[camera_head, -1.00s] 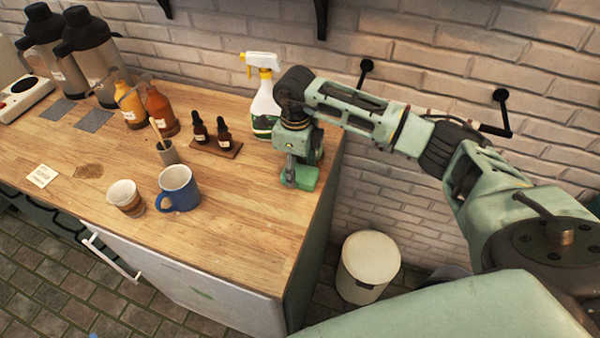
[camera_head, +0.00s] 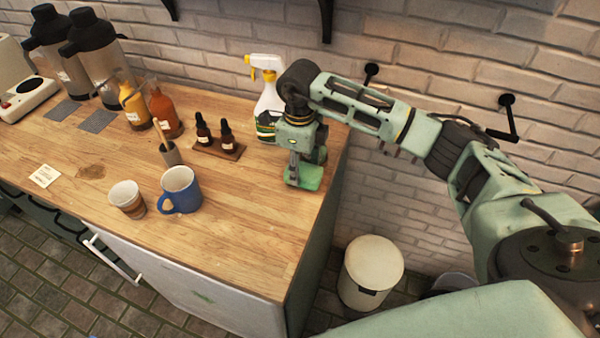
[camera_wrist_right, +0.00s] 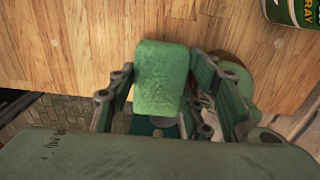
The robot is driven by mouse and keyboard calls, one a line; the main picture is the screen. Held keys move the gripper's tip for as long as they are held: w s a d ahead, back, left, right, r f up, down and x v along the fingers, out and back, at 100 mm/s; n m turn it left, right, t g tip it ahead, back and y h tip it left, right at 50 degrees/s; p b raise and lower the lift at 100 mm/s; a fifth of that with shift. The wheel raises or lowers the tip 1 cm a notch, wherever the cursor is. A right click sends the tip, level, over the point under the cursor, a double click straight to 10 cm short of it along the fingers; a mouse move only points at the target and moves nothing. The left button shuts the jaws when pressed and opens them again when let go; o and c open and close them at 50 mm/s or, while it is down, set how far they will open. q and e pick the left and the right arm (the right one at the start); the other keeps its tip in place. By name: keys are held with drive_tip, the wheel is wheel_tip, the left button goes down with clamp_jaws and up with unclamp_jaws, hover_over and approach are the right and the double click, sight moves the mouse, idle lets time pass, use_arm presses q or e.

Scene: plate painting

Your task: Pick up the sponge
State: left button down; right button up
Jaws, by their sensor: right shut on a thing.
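The green sponge (camera_head: 304,177) is at the right end of the wooden counter (camera_head: 240,225), near its edge. My right gripper (camera_head: 306,168) points down and is shut on the sponge. In the right wrist view the sponge (camera_wrist_right: 161,78) sits between the two fingers (camera_wrist_right: 165,100), with its far part sticking out past them. I cannot tell whether the sponge touches the counter or is just above it. My left gripper is not in view.
A spray bottle (camera_head: 268,104) stands close behind my right gripper. Two dropper bottles on a wooden tray (camera_head: 228,152), a blue mug (camera_head: 178,190) and a paper-like cup (camera_head: 127,199) stand to the left. A bin (camera_head: 371,270) is on the floor beyond the counter edge.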

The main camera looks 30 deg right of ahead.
drive_tip(key=shift+w+r+b, duration=0.1)
drive_tip(key=shift+r+b, duration=0.3)
drive_tip(key=shift+r, duration=0.25)
drive_tip(key=s+a+b, duration=0.1)
drive_tip(key=s+a, duration=0.2)
drive_tip(key=a, duration=0.1)
drive_tip(key=s+a+b, duration=0.2)
drive_tip(key=s+a, duration=0.2)
drive_tip(key=s+a+b, duration=0.1)
drive_tip(key=s+a, duration=0.3)
drive_tip(key=shift+s+a+r, duration=0.1)
drive_tip(key=shift+a, duration=0.15)
drive_tip(key=shift+s+a+b, duration=0.35)
drive_tip(key=shift+s+a, duration=0.15)
drive_tip(key=shift+o, duration=0.3)
drive_tip(key=c, duration=0.4)
drive_tip(key=shift+o, duration=0.2)
